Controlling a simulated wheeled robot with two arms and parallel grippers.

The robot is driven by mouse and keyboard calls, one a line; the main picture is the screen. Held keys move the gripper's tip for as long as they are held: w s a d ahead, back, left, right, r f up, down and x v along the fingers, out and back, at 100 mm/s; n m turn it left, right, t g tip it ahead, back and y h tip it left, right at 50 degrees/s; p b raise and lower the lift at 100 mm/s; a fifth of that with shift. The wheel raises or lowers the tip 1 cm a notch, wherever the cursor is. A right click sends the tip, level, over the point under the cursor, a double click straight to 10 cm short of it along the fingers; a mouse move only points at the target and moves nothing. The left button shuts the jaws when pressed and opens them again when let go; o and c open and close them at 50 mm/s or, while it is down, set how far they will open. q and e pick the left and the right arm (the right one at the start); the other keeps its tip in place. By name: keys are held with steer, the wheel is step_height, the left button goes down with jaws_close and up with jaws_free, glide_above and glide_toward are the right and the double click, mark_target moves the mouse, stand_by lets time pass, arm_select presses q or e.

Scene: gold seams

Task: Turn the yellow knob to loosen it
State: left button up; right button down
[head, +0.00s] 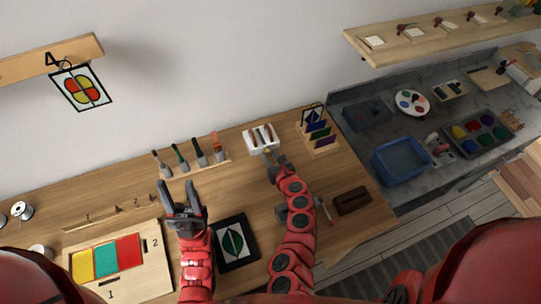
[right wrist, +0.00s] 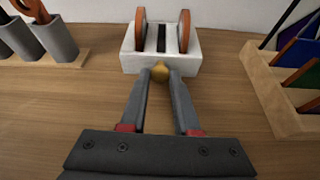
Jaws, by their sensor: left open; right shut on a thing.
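The yellow knob (right wrist: 160,72) is a small round brass-coloured knob on the front of a white block (right wrist: 186,66). The block holds two upright orange-brown discs (right wrist: 184,31) with a dark piece between them. It also shows at the back of the table in the head view (head: 262,143). My right gripper (right wrist: 161,76) is shut on the knob, one fingertip on each side. In the head view my right gripper (head: 269,158) reaches up to the block's front. My left gripper (head: 183,192) is open and empty above the table, left of a black-framed panel (head: 236,266).
A wooden rack (head: 319,145) with coloured sheets stands right of the block. Several tools in grey holders (head: 200,155) stand to its left. A board with yellow, green and red panels (head: 143,278) lies front left. A dark brown block (head: 352,201) lies right of my right arm.

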steer(key=shift+a+f+n+t+h+b, duration=0.15)
steer(key=shift+n+t+h+b, duration=0.15)
steer(key=shift+n+h+b, duration=0.6)
steer(key=shift+n, duration=0.3)
steer(key=c, duration=0.6)
jaws_free()
steer(key=shift+c, duration=0.2)
steer(key=shift+s, duration=0.15)
steer(key=v, duration=0.5)
steer(key=shift+s+b, duration=0.3)
steer(key=shift+s, duration=0.05)
steer(key=p+v, duration=0.2)
steer(key=v, duration=0.8)
steer(key=shift+s+r+p, duration=0.25)
steer(key=shift+p, duration=0.05)
steer(key=shift+s+d+r, duration=0.2)
steer(key=shift+s+d, duration=0.15)
steer(key=shift+s, duration=0.1)
